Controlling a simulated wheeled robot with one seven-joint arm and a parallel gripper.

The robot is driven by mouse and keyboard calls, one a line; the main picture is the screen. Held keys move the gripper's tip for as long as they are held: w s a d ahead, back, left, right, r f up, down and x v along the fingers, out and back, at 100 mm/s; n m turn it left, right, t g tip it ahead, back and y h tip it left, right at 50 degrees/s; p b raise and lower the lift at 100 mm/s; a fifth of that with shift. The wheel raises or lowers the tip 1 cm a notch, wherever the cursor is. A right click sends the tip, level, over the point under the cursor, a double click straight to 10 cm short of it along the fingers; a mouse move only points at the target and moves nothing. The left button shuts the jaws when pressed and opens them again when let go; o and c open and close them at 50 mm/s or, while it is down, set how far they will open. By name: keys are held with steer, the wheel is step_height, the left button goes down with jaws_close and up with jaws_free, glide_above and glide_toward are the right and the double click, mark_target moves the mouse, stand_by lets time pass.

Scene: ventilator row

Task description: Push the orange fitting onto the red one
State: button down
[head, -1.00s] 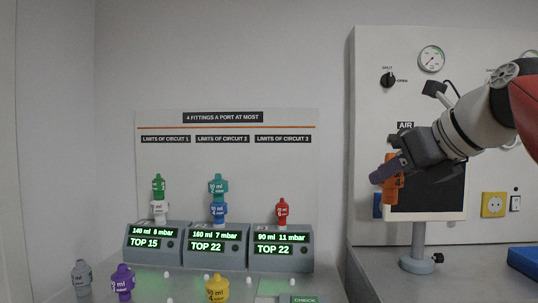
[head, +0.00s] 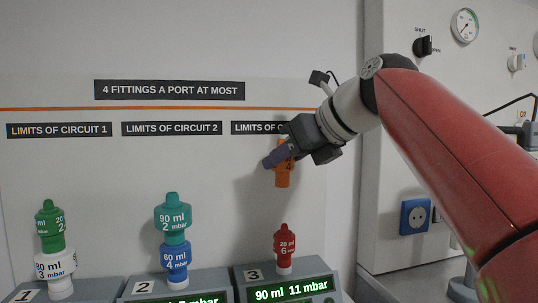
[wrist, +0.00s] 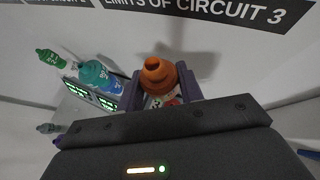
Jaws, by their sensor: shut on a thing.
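My gripper (head: 277,157) is shut on the orange fitting (head: 283,177) and holds it upright in the air. The orange fitting also shows between the fingers in the wrist view (wrist: 157,75). The red fitting (head: 284,246), marked 20 ml 6 mbar, stands upright on the port of unit 3 (head: 290,287), whose display reads 90 ml 11 mbar. The orange fitting is almost straight above the red one in the head view, with a clear gap between them. In the wrist view the red fitting is mostly hidden below the orange one.
A teal fitting (head: 173,213) sits on a blue one (head: 176,257) on unit 2. A green fitting (head: 49,222) sits on a white one (head: 55,268) on unit 1. The wall panel (head: 410,120) with gauge and sockets stands at right. The air around the orange fitting is clear.

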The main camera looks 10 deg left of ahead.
mark_target(287, 231)
steer(key=shift+d+f, duration=0.1)
steer(key=shift+f, duration=1.1)
step_height(287, 231, down, 4)
steer(key=b, duration=0.3)
steer(key=shift+r+b, duration=0.2)
steer(key=shift+b, duration=0.15)
steer(key=shift+r, duration=0.1)
steer(key=shift+s+d, duration=0.15)
steer(key=shift+f+b, duration=0.55)
steer(key=shift+f, duration=0.9)
steer(key=c, duration=1)
jaws_free()
steer(key=shift+o, duration=0.8)
steer(key=shift+r, duration=0.1)
